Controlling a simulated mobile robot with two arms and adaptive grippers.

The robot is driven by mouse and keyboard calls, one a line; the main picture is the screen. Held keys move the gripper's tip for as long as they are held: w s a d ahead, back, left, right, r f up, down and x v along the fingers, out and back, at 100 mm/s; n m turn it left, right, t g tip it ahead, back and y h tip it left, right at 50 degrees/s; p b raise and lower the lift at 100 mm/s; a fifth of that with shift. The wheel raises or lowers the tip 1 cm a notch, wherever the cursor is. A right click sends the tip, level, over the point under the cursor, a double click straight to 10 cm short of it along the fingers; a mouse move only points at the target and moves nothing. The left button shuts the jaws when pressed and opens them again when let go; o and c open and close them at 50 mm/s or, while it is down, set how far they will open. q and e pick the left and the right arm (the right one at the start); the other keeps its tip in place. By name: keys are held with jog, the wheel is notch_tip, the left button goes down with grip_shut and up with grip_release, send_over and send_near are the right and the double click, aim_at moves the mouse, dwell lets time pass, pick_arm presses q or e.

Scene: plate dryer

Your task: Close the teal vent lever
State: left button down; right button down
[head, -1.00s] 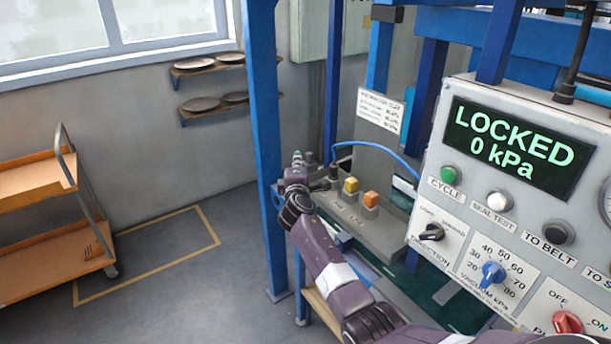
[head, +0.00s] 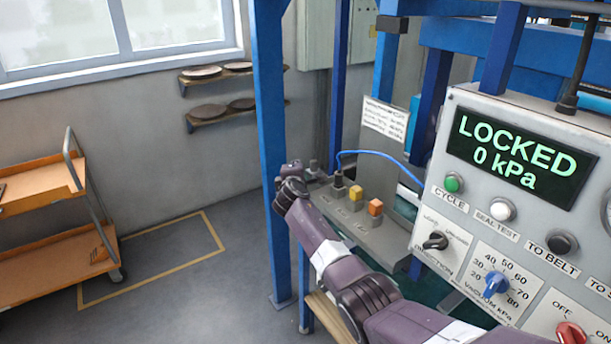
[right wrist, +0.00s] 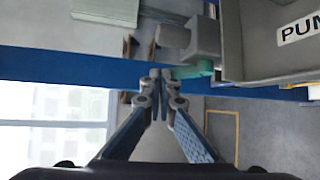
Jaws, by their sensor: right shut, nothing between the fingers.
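The teal vent lever (right wrist: 192,71) shows in the right wrist view, sticking out to the left from under a grey valve body (right wrist: 206,38). My right gripper (right wrist: 160,76) is shut and empty, its fingertips just left of the lever's end. I cannot tell whether they touch it. In the head view my right arm reaches across to the left end of the grey button box, and its wrist hides the lever and the fingers. My left gripper is in neither view.
The grey control panel (head: 462,120) reads LOCKED, 0 kPa. The grey box carries yellow (head: 356,193) and orange (head: 375,207) buttons and a blue cable (head: 385,155). A blue post (head: 268,130) stands close behind my wrist. An orange cart (head: 45,185) stands left; floor between is open.

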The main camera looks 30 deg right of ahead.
jog(key=shift+w+a+f+n+g, duration=0.1)
jog(key=shift+w+f+n+g, duration=0.1)
jog(key=shift+w+f+g, duration=0.3)
jog(key=shift+w+f+n+g, duration=0.2)
jog(key=shift+w+f, duration=0.15)
jog(key=shift+w, duration=0.3)
jog(key=shift+f, duration=0.1)
dwell(0.3)
